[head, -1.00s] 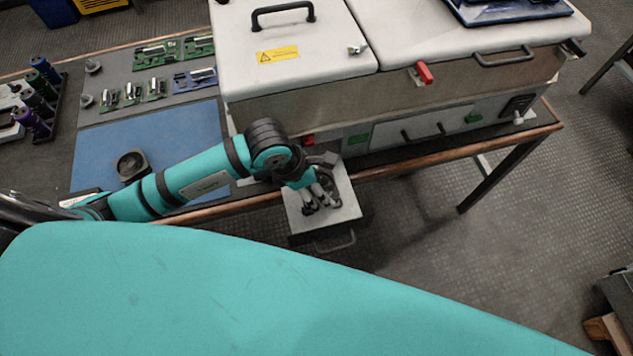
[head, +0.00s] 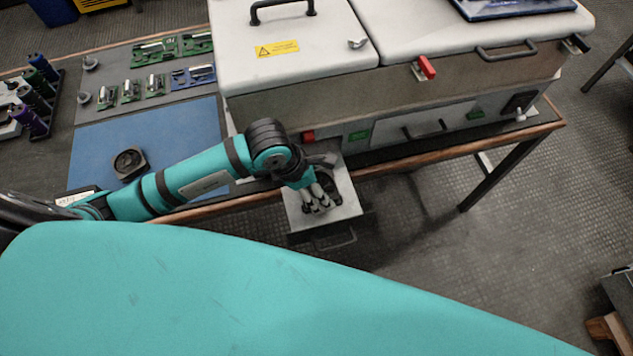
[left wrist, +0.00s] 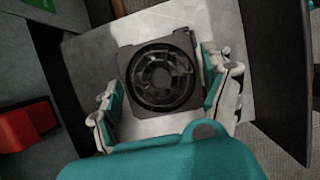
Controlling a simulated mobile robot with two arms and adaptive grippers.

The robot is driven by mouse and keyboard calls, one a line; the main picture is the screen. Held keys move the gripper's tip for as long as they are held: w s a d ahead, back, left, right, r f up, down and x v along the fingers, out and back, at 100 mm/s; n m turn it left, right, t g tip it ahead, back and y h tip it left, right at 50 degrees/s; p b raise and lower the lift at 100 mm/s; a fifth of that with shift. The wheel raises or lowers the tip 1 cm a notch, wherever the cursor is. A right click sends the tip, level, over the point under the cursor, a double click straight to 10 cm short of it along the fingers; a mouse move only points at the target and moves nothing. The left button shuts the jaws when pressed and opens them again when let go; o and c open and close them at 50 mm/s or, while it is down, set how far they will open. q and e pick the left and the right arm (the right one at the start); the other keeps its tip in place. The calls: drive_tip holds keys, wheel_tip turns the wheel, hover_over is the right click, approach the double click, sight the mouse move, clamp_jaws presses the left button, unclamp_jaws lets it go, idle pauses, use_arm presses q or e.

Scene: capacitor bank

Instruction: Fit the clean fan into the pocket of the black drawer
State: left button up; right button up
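A dark square fan (left wrist: 161,76) with a round rotor lies on the light metal top of the pulled-out drawer (left wrist: 205,22) in the left wrist view. The fan sits between the fingers of my left gripper (left wrist: 163,92), one finger on each side, with narrow gaps seeming to show. In the head view my left gripper (head: 319,199) points down over the drawer (head: 348,212), which sticks out past the table's front edge. There my fingers partly hide the fan. The pocket's edges cannot be made out under the fan. My right gripper is not in view.
Another dark fan (head: 130,163) lies on the blue mat (head: 85,150). Several circuit boards (head: 155,87) lie behind it. The large grey machine (head: 300,95) stands directly behind the drawer. A red block (left wrist: 28,125) shows left in the wrist view. Floor right of the drawer is clear.

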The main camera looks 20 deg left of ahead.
use_arm(q)
drive_tip(key=shift+o, duration=1.4)
